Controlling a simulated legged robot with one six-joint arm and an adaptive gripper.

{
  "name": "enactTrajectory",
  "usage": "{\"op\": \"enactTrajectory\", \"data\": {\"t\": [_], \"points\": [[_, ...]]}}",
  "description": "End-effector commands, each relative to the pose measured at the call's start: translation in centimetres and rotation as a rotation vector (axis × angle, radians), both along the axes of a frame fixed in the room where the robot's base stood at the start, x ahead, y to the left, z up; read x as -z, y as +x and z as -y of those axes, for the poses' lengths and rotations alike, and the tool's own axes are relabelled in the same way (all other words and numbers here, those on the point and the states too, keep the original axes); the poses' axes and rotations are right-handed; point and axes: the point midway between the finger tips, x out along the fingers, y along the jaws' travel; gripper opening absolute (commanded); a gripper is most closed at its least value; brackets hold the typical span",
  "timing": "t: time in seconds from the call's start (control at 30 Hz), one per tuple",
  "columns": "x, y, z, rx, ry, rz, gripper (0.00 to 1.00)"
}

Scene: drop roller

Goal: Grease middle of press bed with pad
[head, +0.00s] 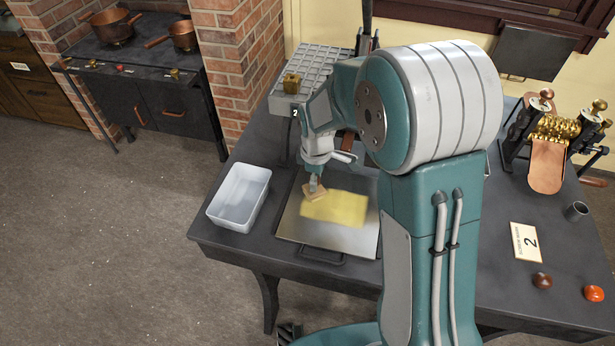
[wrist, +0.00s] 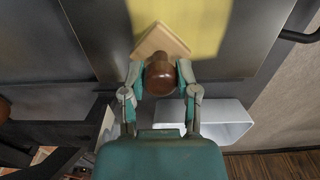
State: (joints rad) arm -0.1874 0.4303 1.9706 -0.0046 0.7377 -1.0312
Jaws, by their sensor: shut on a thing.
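My gripper (wrist: 160,82) is shut on the brown round knob of the pad (wrist: 162,45). The pad has a pale wooden square base, and in the wrist view it sits at the edge of a yellow patch (wrist: 205,25). In the head view the pad (head: 312,191) is at the upper left of the yellow patch (head: 336,209). The patch covers the middle of the flat metal press bed (head: 296,232). The pad's underside is hidden, so I cannot tell whether it touches the bed.
A white open tray (head: 240,196) stands left of the bed on the dark table (head: 468,270). A grey gridded block (head: 312,62) is behind. At right are a roller machine (head: 556,132), a card marked 2 (head: 525,243), a metal cup (head: 577,211), and brown and orange-red round objects.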

Motion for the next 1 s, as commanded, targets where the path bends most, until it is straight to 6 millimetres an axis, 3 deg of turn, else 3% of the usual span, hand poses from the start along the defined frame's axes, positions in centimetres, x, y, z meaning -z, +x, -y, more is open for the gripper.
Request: {"op": "enactTrajectory", "data": {"t": [0.17, 0.47, 1.0], "points": [[0.2, -0.5, 1.2, 0.0, -0.001, -0.005, 0.0], [0.1, -0.6, 1.2, -0.001, -0.002, -0.007, 0.0], [-4.6, -0.4, 1.1, -0.001, -0.001, 0.0, 0.0]]}}
